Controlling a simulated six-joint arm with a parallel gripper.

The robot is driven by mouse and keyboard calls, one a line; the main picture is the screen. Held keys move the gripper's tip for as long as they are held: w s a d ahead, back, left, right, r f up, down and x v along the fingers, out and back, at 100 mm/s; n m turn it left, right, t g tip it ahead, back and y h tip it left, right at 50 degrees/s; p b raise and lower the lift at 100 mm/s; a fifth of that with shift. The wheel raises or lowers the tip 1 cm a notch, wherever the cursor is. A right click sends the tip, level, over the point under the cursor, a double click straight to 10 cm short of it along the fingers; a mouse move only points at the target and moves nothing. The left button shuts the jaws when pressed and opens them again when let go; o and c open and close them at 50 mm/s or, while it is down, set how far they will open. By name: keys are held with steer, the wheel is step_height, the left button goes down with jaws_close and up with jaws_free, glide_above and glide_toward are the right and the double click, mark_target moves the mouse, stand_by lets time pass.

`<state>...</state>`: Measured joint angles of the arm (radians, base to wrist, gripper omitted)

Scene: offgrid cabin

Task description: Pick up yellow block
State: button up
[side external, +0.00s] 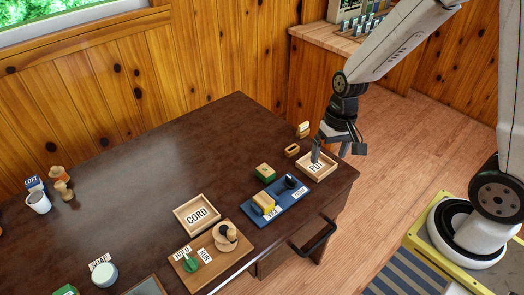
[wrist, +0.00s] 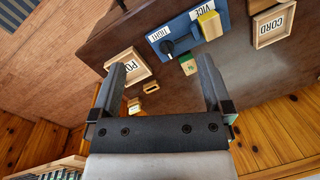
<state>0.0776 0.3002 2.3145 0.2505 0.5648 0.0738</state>
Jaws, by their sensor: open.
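The yellow block (side external: 264,203) sits at the left end of a blue board (side external: 285,207), by the VICE label. In the wrist view the yellow block (wrist: 210,25) is at the top, right of centre, on the blue board (wrist: 184,37). I cannot tell whether anything clamps it. My gripper (side external: 337,151) is open and empty, above the table's right end near the POT tray, well apart from the yellow block. In the wrist view my gripper's two fingers (wrist: 161,66) are spread wide, with the block beyond the right fingertip.
A black knob (side external: 290,182) stands on the board by the TIGHT label. The table's back middle is clear.

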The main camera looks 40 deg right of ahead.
steer(key=w+a+f+m+g+y, duration=0.1)
steer(key=w+f+m+g+y, duration=0.1)
steer(key=w+f+m+y, duration=0.6)
steer(key=m+t+y, duration=0.2)
steer(key=m+y, duration=0.1)
steer(key=m, duration=0.2)
glide_toward(267, 196)
steer(key=shift+s+a, duration=0.5)
steer(key=shift+w+d+f+m+y, duration=0.1)
steer(key=shift+w+f+m+y, duration=0.3)
steer(key=shift+f+y, duration=0.15)
steer(key=shift+x, duration=1.3)
steer(key=shift+x, duration=2.6)
steer(key=c, duration=1)
steer(key=shift+c, duration=0.2)
